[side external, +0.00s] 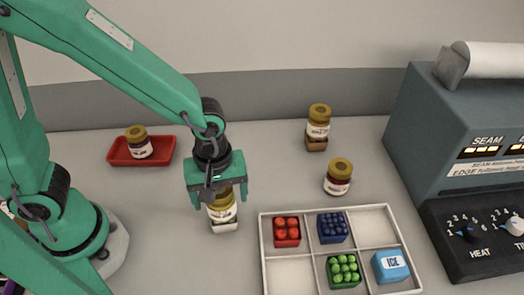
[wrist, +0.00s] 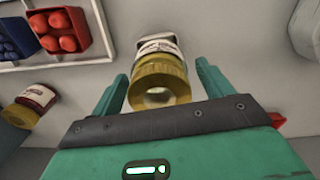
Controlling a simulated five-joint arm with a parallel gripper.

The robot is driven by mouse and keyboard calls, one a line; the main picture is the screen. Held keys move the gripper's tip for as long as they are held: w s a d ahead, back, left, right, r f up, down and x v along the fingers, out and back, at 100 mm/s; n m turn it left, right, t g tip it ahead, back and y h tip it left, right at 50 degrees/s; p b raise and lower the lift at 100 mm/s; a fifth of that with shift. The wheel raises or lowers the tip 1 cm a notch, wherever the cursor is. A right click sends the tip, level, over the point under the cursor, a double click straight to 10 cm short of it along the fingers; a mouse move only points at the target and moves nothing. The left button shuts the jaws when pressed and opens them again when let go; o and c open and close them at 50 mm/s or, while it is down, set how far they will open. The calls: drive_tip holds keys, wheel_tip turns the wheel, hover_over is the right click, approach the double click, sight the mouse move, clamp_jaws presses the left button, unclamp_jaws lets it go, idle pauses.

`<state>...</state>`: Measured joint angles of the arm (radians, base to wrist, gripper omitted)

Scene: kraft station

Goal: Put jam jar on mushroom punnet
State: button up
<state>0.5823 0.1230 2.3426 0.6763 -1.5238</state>
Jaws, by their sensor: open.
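A jam jar (side external: 222,207) with a gold lid and pale label stands below my gripper (side external: 217,200). It appears to rest on a small whitish punnet (side external: 225,227), mostly hidden under it; I cannot make out its contents. In the wrist view the jar's lid (wrist: 158,82) lies between my gripper's two fingers (wrist: 160,85), with gaps on both sides. My gripper is open and pointed down. Other similar jars are a jar (side external: 338,177) on the table, a jar (side external: 318,121) on a brown punnet (side external: 316,144), and a jar (side external: 138,143) in a red tray (side external: 165,148).
A white divided crate (side external: 295,265) at the front right holds a red punnet (side external: 286,232), a blue punnet (side external: 332,228), a green punnet (side external: 343,271) and a blue ice box (side external: 390,266). A sealing machine (side external: 470,150) stands at the right.

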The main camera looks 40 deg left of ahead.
wheel_tip(320, 180, up, 12)
drive_tip(key=shift+r, duration=0.1)
idle(0.6)
idle(0.5)
drive_tip(key=shift+a+r+m, duration=0.2)
drive_tip(key=shift+a+m, duration=0.1)
drive_tip(key=shift+a, duration=0.2)
drive_tip(key=s+a+r+m+t, duration=0.1)
drive_tip(key=a+r+m+t, duration=0.1)
drive_tip(key=a+m, duration=0.3)
drive_tip(key=s+a+r+m+t, duration=0.2)
drive_tip(key=a+m, duration=0.3)
drive_tip(key=a, duration=0.5)
drive_tip(key=shift+a+r+t, duration=0.35)
drive_tip(key=shift+a+t, duration=0.05)
drive_tip(key=shift+t, duration=0.4)
